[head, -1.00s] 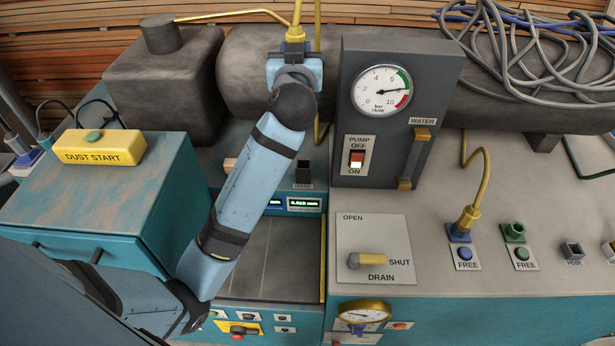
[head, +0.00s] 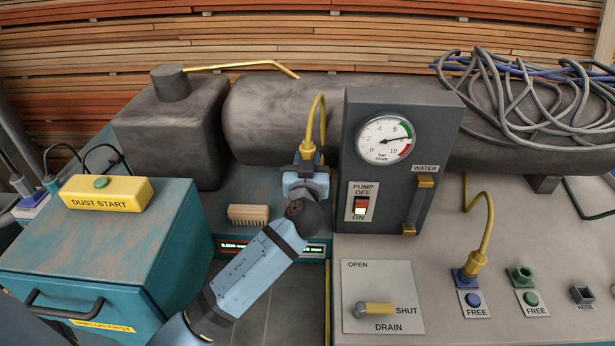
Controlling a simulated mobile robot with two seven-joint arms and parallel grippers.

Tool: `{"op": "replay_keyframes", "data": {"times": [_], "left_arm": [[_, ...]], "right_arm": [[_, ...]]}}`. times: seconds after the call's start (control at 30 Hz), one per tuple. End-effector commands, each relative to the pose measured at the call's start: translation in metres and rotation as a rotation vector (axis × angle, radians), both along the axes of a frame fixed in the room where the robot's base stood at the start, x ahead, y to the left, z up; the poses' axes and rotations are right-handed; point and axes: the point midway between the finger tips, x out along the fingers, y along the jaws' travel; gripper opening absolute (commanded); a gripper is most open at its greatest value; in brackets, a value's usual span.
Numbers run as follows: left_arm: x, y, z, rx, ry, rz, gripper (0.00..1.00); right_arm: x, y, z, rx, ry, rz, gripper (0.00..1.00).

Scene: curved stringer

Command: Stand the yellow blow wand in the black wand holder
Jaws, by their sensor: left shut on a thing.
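The yellow blow wand (head: 308,146) is upright in the head view, its thin tube rising and curving over to the right. My left gripper (head: 305,166) is shut on it, around its lower part. The wand's lower end is hidden behind the gripper and wrist. The black wand holder is also hidden there, so I cannot tell whether the wand is in it or above it. My right gripper is not in view.
A brush (head: 248,214) lies left of my wrist. The dark pump panel (head: 388,105) stands close to the right of the wand. A large dark tank (head: 275,120) lies behind. The yellow dust start box (head: 105,191) is at the left.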

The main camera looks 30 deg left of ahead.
Motion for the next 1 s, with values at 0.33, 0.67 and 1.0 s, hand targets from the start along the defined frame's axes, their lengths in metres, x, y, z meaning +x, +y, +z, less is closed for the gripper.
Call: {"op": "replay_keyframes", "data": {"times": [0.33,0.67,1.0], "left_arm": [[0.0,0.0,-0.04,0.003,0.001,0.001,0.01],[0.0,0.0,-0.049,0.001,-0.002,0.0,0.01],[0.0,0.0,-0.052,0.0,0.0,0.0,0.57]], "right_arm": [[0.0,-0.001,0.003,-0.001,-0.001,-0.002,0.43],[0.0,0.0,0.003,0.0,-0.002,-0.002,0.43],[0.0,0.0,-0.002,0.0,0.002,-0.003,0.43]]}}
